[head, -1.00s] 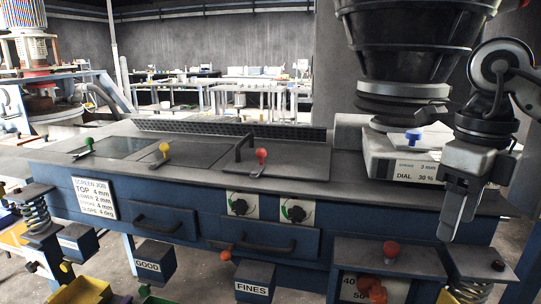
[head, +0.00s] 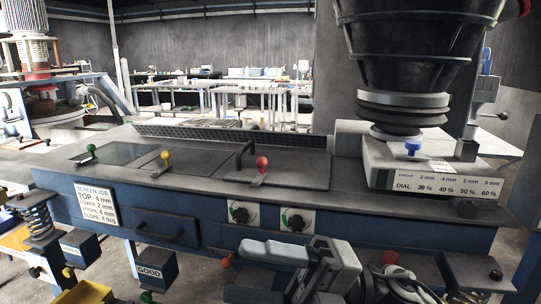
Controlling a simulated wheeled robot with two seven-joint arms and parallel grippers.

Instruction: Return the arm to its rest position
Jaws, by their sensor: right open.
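My right gripper (head: 262,252) is low in the head view, in front of the machine's blue front panel. Its fingers point left and it holds nothing that I can see; the gap between the fingers is hard to see from this angle. It covers part of the lower right front of the vibrating screen (head: 95,222). My left gripper is not in view.
Green (head: 91,148), yellow (head: 165,155) and red (head: 262,162) knobs stand on the deck. A dial box (head: 445,178) with a blue knob (head: 412,147) sits under the black hopper (head: 405,45). A red button (head: 390,257) is right of my gripper.

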